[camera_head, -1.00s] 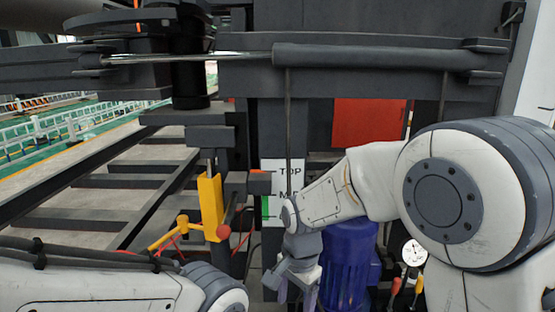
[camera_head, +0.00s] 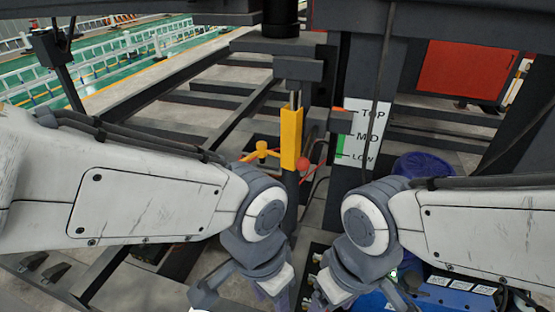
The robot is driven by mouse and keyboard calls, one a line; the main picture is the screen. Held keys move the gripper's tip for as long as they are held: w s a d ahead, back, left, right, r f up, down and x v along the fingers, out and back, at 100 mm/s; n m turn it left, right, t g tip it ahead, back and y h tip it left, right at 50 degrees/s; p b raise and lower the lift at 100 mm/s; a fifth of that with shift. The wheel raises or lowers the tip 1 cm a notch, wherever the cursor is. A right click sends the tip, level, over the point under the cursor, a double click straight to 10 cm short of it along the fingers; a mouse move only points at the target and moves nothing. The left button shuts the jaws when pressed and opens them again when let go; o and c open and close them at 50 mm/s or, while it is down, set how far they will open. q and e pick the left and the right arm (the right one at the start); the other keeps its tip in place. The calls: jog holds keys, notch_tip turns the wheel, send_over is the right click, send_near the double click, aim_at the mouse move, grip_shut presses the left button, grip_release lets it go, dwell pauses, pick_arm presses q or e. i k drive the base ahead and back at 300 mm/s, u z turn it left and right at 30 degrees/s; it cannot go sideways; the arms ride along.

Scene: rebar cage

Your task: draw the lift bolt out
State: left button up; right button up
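A yellow upright bracket (camera_head: 291,138) stands on a dark post in the middle of the head view. A yellow handle (camera_head: 262,151) sticks out to its left, and a red ball knob (camera_head: 303,163) sits at its lower right. I cannot tell which of these parts is the lift bolt. A white scale plate (camera_head: 365,133) marked TOP, MID and LOW stands to the right. My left gripper (camera_head: 240,293) and my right gripper (camera_head: 352,292) hang side by side below the bracket, apart from it. Their fingertips are cut off or unclear at the bottom edge.
Dark steel beams (camera_head: 205,120) run across the left. A red panel (camera_head: 465,70) is at the upper right. A blue rounded body (camera_head: 425,165) and a blue box (camera_head: 450,292) are behind and below my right arm. A vertical dark rod (camera_head: 380,75) passes before the scale plate.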

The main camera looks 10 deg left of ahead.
aim_at(303, 164)
jog(key=z, duration=0.6)
jog(key=k, duration=1.3)
jog(key=u, duration=0.85)
jog(key=i, duration=1)
